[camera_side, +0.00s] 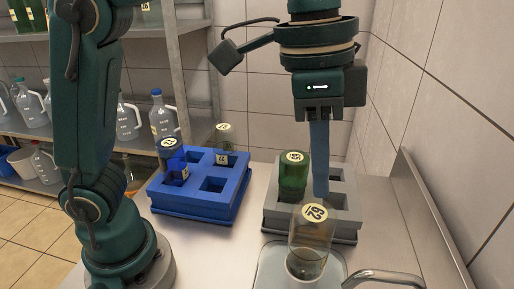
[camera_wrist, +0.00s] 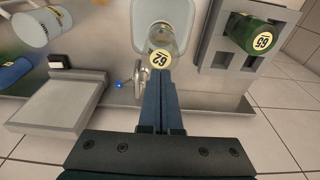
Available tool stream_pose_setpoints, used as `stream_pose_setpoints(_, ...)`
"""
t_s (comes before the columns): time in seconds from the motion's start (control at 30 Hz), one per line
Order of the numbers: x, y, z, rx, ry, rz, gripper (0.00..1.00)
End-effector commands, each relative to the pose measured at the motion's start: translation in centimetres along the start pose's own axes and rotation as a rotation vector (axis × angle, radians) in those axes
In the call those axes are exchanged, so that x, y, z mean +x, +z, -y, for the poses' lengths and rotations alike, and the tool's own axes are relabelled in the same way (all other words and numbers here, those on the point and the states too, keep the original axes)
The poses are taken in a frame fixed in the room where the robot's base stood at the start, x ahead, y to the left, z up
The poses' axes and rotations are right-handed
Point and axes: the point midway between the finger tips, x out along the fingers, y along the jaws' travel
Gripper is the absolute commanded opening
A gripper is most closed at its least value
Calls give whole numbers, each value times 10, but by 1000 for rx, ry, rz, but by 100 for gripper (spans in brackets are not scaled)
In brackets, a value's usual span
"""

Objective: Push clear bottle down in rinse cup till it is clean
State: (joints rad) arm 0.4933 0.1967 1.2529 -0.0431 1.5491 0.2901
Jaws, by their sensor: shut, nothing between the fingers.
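The clear bottle (camera_side: 308,238) stands roughly upright with a yellow numbered label on its upper end. Its lower end is in the pale rinse cup (camera_side: 301,270) in the basin at the front. In the wrist view the clear bottle (camera_wrist: 163,46) lies just beyond my fingertips, its label close to them. My gripper (camera_side: 321,194) is shut and empty, with its long blue fingers pointing down. In the side view the fingertips are near the bottle's upper end, seemingly a little behind it; I cannot tell whether they touch. My gripper also shows in the wrist view (camera_wrist: 157,80).
A grey crate (camera_side: 346,226) right behind the bottle holds a green bottle (camera_side: 293,174). A blue crate (camera_side: 217,206) with several bottles stands at left. A metal tap (camera_side: 385,278) is beside the basin. A tiled wall closes the right side. Shelves with jugs (camera_side: 127,122) stand behind.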

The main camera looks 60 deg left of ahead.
Motion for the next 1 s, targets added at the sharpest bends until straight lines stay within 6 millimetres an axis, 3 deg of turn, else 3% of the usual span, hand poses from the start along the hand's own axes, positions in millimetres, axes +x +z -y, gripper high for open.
stream_pose_setpoints(0.47, 1, 0, 0, 0, 0, 0, 0)
stream_pose_setpoints(1.0, 25, 4, 0, 0, 0, 0, 0)
